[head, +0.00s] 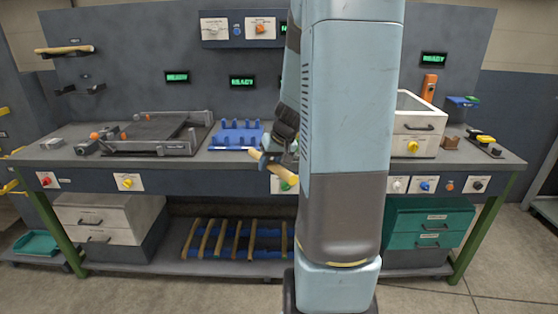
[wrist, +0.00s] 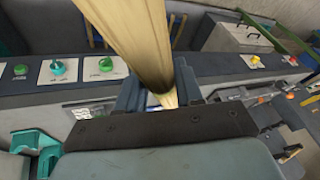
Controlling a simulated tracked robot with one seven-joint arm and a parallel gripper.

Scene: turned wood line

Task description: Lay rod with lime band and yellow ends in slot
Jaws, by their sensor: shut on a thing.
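My gripper (wrist: 158,92) is shut on a pale wooden rod (wrist: 130,35), which runs between its jaws and out of the top of the wrist view. In the head view the rod (head: 287,176) is held tilted in front of the bench edge, partly hidden by my gripper and arm. Its ends look yellowish; I cannot make out a lime band. A blue slotted rack (head: 237,139) stands on the bench, behind and to the left of the held rod. The rod is apart from it.
A dark framed fixture (head: 150,140) stands on the bench to the left, and a white drawer box (head: 419,128) to the right. Several rods (head: 235,240) lie on a blue rack on the lower shelf. Another rod (head: 65,50) rests on wall pegs. My arm hides the bench's middle.

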